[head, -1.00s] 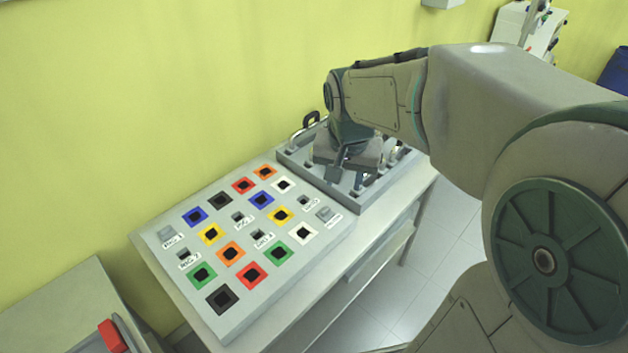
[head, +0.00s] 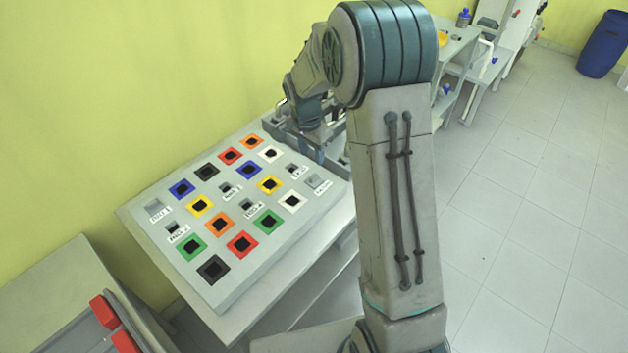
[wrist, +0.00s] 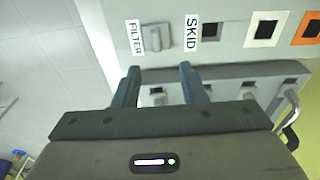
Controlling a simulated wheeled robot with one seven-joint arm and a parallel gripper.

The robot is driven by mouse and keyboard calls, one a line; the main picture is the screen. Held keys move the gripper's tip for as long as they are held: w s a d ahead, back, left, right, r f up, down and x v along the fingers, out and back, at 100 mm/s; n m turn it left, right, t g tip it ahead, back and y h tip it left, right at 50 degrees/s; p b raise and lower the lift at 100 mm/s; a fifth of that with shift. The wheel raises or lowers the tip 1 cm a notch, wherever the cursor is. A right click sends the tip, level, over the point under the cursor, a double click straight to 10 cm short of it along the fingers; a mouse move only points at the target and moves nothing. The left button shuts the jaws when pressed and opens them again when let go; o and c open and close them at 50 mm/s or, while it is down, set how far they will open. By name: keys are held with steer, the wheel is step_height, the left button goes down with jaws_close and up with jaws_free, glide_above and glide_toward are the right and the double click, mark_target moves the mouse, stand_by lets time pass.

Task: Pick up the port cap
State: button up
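My gripper (wrist: 160,69) is open in the wrist view, with two dark fingers apart and nothing seen between them. It is over the near edge of a grey slotted rack (wrist: 232,72), beside the sloped panel (wrist: 100,22). A light grey raised block (wrist: 157,38) sits at the FILTER label on the panel, just beyond the fingertips; it may be a port cap, but I cannot tell. In the head view my gripper (head: 318,151) is partly hidden behind my arm, at the panel's far end.
The panel (head: 222,292) has several dark square sockets with coloured frames. A second grey block (head: 154,207) sits at its left. A metal handle (wrist: 287,108) stands at the rack's right. The floor (head: 520,200) at right is clear.

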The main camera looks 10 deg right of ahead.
mark_target(314, 176)
step_height(314, 176, down, 3)
steer(key=shift+w+d+r, duration=0.1)
steer(key=shift+d, duration=0.05)
steer(key=f, duration=0.1)
steer(key=f+p, duration=0.2)
steer(key=f, duration=0.1)
steer(key=shift+s, duration=0.3)
steer(key=shift+w+d+f, duration=0.1)
steer(key=shift+f, duration=0.55)
jaws_close()
